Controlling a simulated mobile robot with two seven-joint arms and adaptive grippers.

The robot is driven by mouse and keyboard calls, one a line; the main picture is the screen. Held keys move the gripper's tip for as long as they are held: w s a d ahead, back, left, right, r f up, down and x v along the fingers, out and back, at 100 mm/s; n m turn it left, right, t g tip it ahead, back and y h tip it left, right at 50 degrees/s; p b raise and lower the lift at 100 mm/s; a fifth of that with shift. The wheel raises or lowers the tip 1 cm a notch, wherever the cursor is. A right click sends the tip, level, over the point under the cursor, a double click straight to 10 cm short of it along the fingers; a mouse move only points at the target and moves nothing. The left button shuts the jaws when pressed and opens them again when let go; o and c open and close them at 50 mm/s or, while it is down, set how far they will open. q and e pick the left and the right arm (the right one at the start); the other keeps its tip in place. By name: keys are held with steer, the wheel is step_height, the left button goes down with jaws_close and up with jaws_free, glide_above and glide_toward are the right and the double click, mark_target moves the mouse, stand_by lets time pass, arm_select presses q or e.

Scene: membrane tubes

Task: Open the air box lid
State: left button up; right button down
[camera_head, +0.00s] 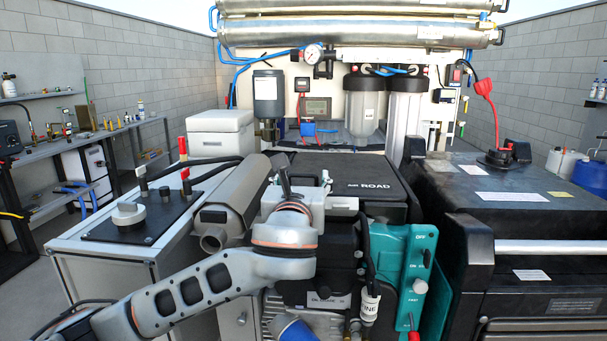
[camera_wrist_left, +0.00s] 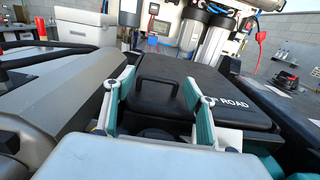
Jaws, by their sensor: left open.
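The air box lid (camera_head: 350,174) is a flat black cover marked "AIR ROAD", lying closed on its box in the middle of the head view. The lid also fills the middle of the left wrist view (camera_wrist_left: 215,88), where its raised black loop handle (camera_wrist_left: 158,82) shows. My left gripper (camera_head: 299,182) is at the near left part of the lid. In the left wrist view its two teal fingers (camera_wrist_left: 160,78) are spread wide, one on each side of the handle, with nothing between them gripped. Whether the fingers touch the lid is unclear. My right gripper is out of view.
A grey cylindrical housing (camera_head: 235,195) lies close to the left of my gripper. A teal unit (camera_head: 405,270) stands at the front right. A large black case (camera_head: 530,210) is on the right. Filter housings (camera_head: 364,105) stand behind the lid.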

arm_select(q)
steer(key=shift+w, duration=1.2)
steer(key=c, duration=1.3)
steer(key=shift+d+r, duration=0.1)
steer(key=shift+r, duration=0.35)
steer(key=shift+c, duration=0.2)
steer(key=w+r+g, duration=0.2)
steer(key=w+r, duration=0.2)
steer(key=r, duration=0.3)
steer(key=w+r+g, duration=0.2)
steer(key=w+r, duration=0.1)
steer(key=r, duration=0.5)
steer(key=shift+w+r, duration=0.15)
steer(key=shift+w, duration=0.2)
